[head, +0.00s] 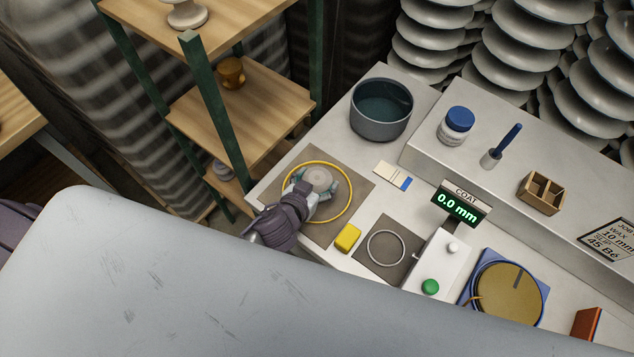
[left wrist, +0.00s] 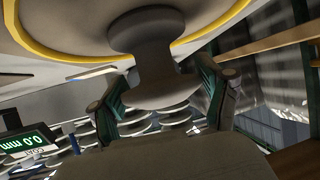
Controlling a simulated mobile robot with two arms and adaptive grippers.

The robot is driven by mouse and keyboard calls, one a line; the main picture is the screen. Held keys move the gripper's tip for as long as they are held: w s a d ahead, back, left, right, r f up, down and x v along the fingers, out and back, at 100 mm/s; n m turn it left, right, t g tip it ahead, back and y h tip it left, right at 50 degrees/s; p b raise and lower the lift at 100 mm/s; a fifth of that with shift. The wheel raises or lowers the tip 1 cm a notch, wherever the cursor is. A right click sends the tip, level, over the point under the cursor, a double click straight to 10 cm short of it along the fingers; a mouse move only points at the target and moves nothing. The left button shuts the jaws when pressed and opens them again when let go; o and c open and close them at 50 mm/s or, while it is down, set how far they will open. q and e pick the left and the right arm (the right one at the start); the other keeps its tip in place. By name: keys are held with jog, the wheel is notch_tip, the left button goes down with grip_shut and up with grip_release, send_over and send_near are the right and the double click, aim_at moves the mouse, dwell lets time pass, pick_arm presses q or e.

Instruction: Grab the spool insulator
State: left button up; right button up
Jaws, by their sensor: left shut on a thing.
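The grey spool insulator (head: 320,177) is inside the yellow ring (head: 351,192) on the brown mat (head: 345,160) at the table's left corner. My left gripper (head: 314,187) is shut on it, with teal fingers at its sides. In the left wrist view, which looks upside down, the spool's narrow waist (left wrist: 153,55) and two wide ends show between the fingers (left wrist: 165,95). The ring (left wrist: 55,52) shows behind it. I cannot tell whether the spool still touches the mat. My right gripper is not in view.
A yellow block (head: 347,237) and a second mat with a grey ring (head: 370,235) are close by. A dark pot (head: 381,108) stands behind. The coat gauge (head: 462,203) reads 0.0 mm. A green-posted shelf (head: 270,115) with other insulators is left of the table.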

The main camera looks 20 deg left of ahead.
pick_arm(q)
jog(key=c, duration=0.5)
jog(key=shift+r, duration=0.1)
